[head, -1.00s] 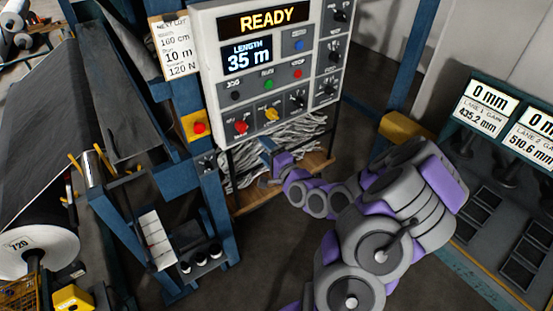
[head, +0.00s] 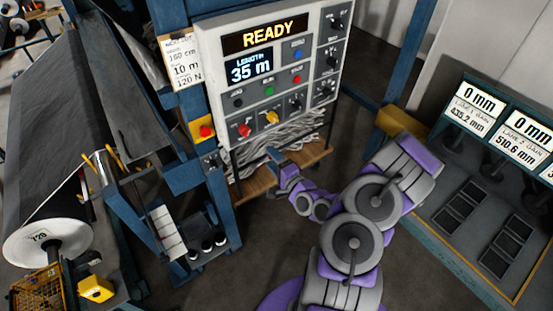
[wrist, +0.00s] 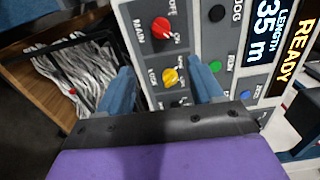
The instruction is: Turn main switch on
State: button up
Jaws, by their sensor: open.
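The main switch is a red rotary knob (head: 244,130) at the lower left of the grey control panel (head: 225,75). In the wrist view the red knob (wrist: 161,29) sits beside the MAIN label, with OFF and ON marks near it; its exact setting is hard to read. My gripper (head: 273,158) is below the panel's lower edge in the head view. In the wrist view its blue fingers (wrist: 163,82) are spread and empty. The yellow knob (wrist: 169,75) appears between them, and the red knob lies beyond, apart from the fingers.
The panel display reads READY and 35 m. A red emergency button (head: 206,131) on a yellow plate is left of the panel. Tangled grey strands (head: 290,140) lie on a wooden shelf below. A gauge console (head: 480,190) stands at the right. Dark floor shows between them.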

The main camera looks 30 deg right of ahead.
jog(key=shift+s+f, duration=0.1)
jog(key=shift+s, duration=0.85)
jog(key=s+a+f+n+g+y+b, duration=0.1)
jog(key=s+a+f+n+g+b, duration=0.1)
jog(key=a+f+n+g+b, duration=0.75)
jog(key=s+a+r+n+g+b, duration=0.2)
jog(key=s+a+r+g, duration=0.1)
jog(key=s, duration=0.7)
jog(key=s+a+r+n+g+h+b, duration=0.1)
jog(key=s+a+r+n+g+b, duration=0.2)
jog(key=s, duration=0.7)
jog(key=s+a+r+n+g+b, duration=0.2)
jog(key=s+a+r+n+g, duration=0.1)
jog(key=s, duration=0.7)
notch_tip(320, 180, up, 2)
jog(key=shift+s+a+r+g+h, duration=0.3)
jog(key=shift+a+g, duration=0.35)
jog(key=shift+a, duration=0.3)
